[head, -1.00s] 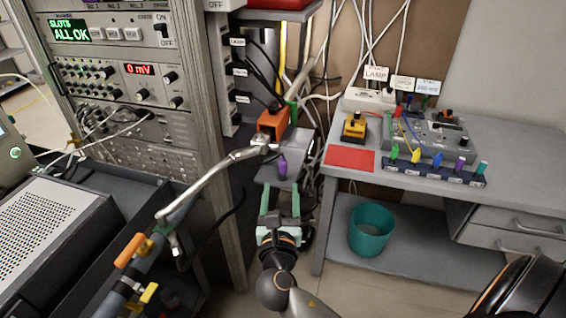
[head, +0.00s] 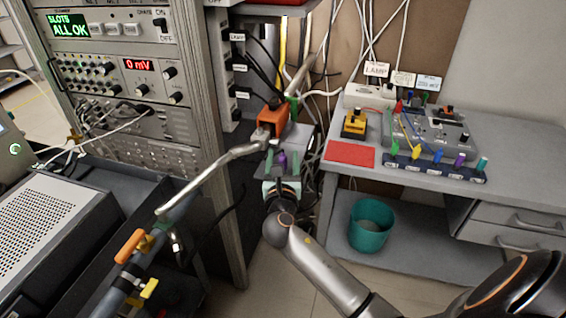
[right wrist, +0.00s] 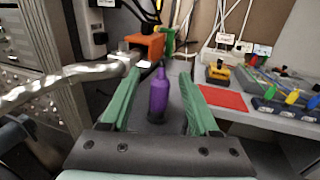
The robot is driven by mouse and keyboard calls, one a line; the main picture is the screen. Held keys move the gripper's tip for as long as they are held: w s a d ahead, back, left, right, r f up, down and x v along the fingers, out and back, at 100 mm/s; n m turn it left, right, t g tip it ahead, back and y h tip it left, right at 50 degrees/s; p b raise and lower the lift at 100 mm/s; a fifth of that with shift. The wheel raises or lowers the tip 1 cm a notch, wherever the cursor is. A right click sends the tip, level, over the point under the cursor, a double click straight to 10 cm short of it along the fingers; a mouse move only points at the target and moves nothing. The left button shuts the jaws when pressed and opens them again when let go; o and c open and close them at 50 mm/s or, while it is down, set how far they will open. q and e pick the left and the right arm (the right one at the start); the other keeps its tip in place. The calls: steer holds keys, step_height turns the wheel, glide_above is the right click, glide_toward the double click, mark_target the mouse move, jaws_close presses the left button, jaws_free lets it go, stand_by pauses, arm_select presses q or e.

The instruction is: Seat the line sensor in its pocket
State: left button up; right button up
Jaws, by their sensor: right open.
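A purple bottle-shaped piece (head: 282,159) stands upright on a small grey plate; it also shows in the right wrist view (right wrist: 158,97). I cannot tell whether it is the line sensor, as no label shows. My right gripper (head: 282,164) is open, with a green finger on each side of the purple piece. In the right wrist view the gripper (right wrist: 160,88) has visible gaps on both sides of it. A pocket for the sensor is not clearly identifiable. My left gripper is not in view.
An orange block (head: 271,117) and a silver pipe (head: 212,176) lie close behind and left of the gripper. The rack (head: 228,200) stands left. The right bench holds a red mat (head: 350,153) and a row of coloured plugs (head: 435,168). A teal bin (head: 371,226) is below.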

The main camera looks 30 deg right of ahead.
jaws_close()
stand_by(0.4)
steer(key=shift+r, duration=0.1)
stand_by(0.3)
